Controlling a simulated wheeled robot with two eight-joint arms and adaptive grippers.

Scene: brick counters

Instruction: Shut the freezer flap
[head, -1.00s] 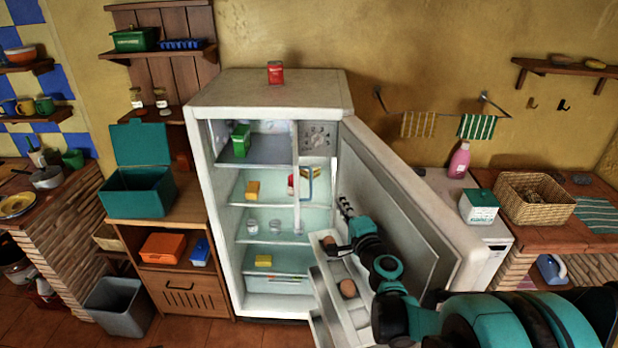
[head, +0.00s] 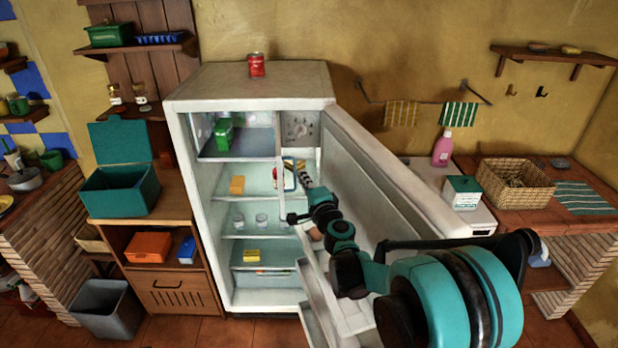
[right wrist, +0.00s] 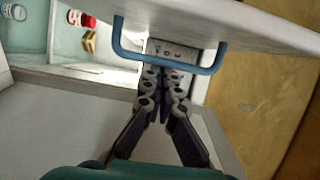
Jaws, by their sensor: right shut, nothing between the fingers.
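The white freezer flap (head: 281,150) stands open, swung out from the freezer compartment (head: 250,145) at the top of the fridge; it looks nearly edge-on in the head view. In the right wrist view the flap (right wrist: 240,22) crosses the top, with its blue handle (right wrist: 165,66) hanging from it. My right gripper (head: 300,168) is shut and empty, beside the handle. In the wrist view its fingertips (right wrist: 166,74) lie at the handle's bar; I cannot tell whether they touch. A green carton (head: 224,133) sits in the freezer compartment. My left gripper is not in view.
The fridge door (head: 385,165) stands wide open to the right, and my right arm reaches in over its shelves. A red can (head: 256,65) stands on the fridge top. Glass shelves (head: 260,183) below hold small boxes and jars.

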